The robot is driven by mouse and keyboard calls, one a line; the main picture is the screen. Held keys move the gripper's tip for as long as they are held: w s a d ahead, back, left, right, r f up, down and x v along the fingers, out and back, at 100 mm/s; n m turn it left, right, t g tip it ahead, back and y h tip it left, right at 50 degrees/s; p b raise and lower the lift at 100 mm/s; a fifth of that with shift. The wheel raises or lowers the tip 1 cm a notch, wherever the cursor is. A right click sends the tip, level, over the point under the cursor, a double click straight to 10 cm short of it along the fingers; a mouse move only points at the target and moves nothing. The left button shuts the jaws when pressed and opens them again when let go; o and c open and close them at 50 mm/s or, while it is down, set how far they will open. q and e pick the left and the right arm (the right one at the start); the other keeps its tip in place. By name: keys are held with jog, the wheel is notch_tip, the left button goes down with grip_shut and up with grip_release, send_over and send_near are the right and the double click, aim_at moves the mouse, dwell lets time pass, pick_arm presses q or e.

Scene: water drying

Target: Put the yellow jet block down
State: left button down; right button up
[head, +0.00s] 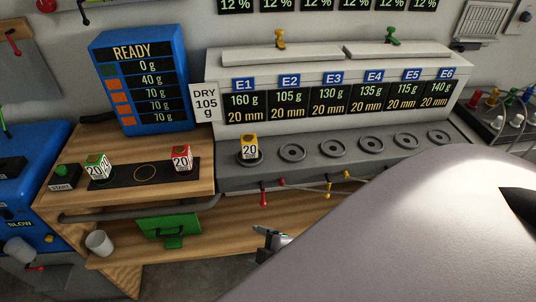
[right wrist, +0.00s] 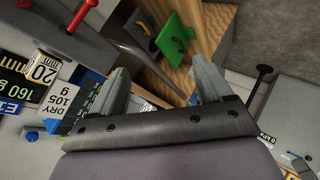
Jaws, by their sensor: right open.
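The yellow block (head: 249,149), with a white "20" label, sits upright on the leftmost round pad (head: 247,162) under the E1 sign. It also shows at the left of the right wrist view (right wrist: 42,69). My right gripper (head: 268,234) is below and to the right of the block, in front of the grey bench, apart from it. In the right wrist view its two fingers (right wrist: 160,82) are spread with nothing between them. My pale right arm covers the lower right of the head view. My left gripper is not in view.
A green block (head: 97,167) and a red block (head: 181,158) stand on a dark strip (head: 130,172) at the left. The other round pads, E2 (head: 292,152) to E6, are empty. Small coloured levers (head: 264,198) stick out along the bench front.

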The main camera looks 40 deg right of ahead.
jog(key=s+a+f+m+y, duration=0.1)
jog(key=s+a+m, duration=0.1)
jog(key=s+m, duration=0.4)
jog(key=shift+m+y, duration=0.3)
jog(key=shift+m, duration=0.9)
